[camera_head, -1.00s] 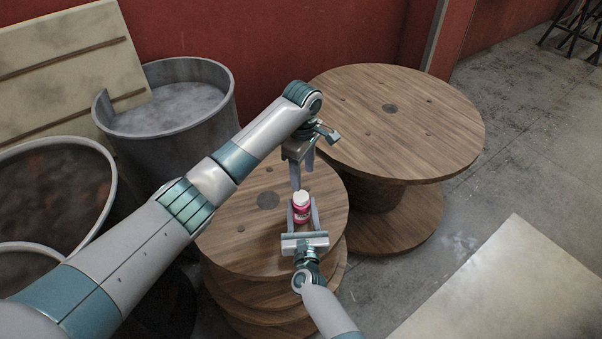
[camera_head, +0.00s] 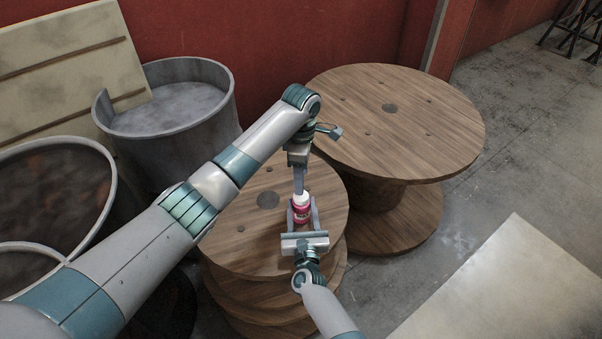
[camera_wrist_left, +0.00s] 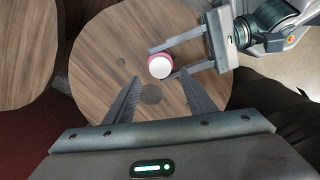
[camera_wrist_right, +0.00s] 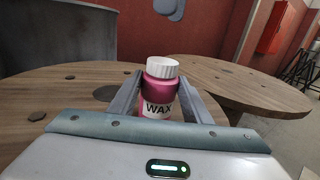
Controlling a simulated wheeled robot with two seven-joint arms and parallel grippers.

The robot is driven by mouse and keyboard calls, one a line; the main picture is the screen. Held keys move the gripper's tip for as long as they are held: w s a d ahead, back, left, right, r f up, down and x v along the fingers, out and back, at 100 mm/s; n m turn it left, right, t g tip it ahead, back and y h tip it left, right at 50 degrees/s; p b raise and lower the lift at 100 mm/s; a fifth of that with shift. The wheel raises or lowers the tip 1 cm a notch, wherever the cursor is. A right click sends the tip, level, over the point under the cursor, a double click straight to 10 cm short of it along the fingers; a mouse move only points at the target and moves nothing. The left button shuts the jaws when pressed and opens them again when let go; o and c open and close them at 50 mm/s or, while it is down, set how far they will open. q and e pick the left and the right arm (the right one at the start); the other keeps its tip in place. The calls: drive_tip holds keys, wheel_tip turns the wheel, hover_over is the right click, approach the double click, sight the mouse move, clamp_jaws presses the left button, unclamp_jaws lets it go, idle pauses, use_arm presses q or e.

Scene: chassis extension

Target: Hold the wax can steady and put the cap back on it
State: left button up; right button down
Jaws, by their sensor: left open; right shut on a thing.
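The wax can (camera_head: 301,213) is a small pink bottle with a white label reading WAX in the right wrist view (camera_wrist_right: 158,98). It stands upright on the small wooden spool. The white ribbed cap (camera_wrist_right: 162,67) sits level on top of the can; I cannot tell how tightly. My right gripper (camera_head: 302,208) is shut on the can, one finger on each side. My left gripper (camera_head: 299,190) points down just above the cap. In the left wrist view its fingers are apart and empty, with the round cap top (camera_wrist_left: 160,67) beyond their tips.
The small spool top (camera_head: 240,240) is otherwise clear. A larger wooden spool (camera_head: 430,125) stands behind it to the right. Grey metal tubs (camera_head: 215,125) stand at the left by the red wall (camera_head: 250,40). A pale flat panel (camera_head: 510,290) lies at the lower right.

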sight(301, 207)
use_arm(q)
drive_tip(key=shift+f, duration=3.6)
drive_tip(key=shift+c, duration=0.3)
drive_tip(key=c, duration=1)
